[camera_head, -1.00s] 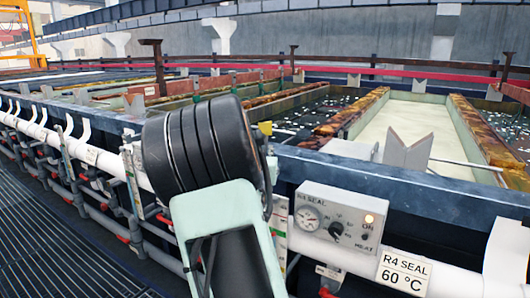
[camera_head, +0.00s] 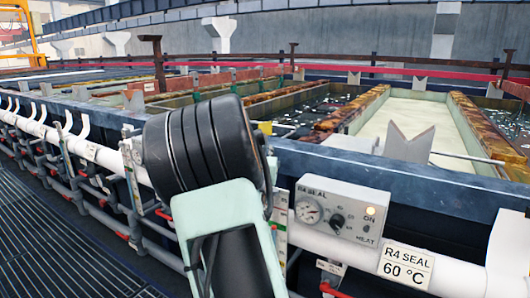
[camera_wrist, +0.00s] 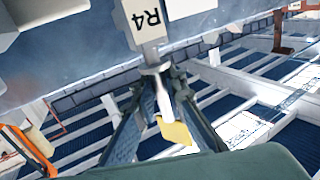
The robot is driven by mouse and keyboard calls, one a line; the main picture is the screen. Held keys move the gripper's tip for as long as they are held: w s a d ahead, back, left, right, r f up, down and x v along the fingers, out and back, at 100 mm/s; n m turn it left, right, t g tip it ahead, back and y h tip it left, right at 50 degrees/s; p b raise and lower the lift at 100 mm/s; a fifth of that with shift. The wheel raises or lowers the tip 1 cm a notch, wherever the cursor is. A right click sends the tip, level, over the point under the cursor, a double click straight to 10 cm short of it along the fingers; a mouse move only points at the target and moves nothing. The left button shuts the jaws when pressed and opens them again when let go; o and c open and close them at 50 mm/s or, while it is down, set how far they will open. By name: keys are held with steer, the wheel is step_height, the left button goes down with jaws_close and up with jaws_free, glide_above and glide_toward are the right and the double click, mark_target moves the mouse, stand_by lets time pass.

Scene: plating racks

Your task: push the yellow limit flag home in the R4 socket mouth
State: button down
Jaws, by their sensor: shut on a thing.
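The yellow limit flag (camera_wrist: 176,133) shows in the wrist view between my fingers, with a pale stem running up from it. My gripper (camera_wrist: 160,82) is shut on the flag, its dark fingers on either side of the stem. The stem's far end meets the grey socket piece (camera_wrist: 150,54) below the R4 label (camera_wrist: 146,18). I cannot tell how deep it sits, since the fingertips cover the mouth. In the head view a small yellow patch (camera_head: 265,127), likely the flag, shows beside my dark arm link; the gripper itself is hidden there.
An R4 SEAL control box (camera_head: 340,211) and an R4 SEAL 60 °C sign (camera_head: 405,267) sit right of my arm. A notched grey saddle (camera_head: 409,145) stands on the tank rim (camera_head: 440,188). Pipes line the front. Grated walkway (camera_head: 70,245) lies at lower left.

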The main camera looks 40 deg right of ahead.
steer(key=shift+f+b, duration=0.75)
steer(key=shift+f, duration=0.15)
steer(key=c, duration=1.9)
jaws_free()
steer(key=v, duration=1.2)
steer(key=shift+a, duration=0.1)
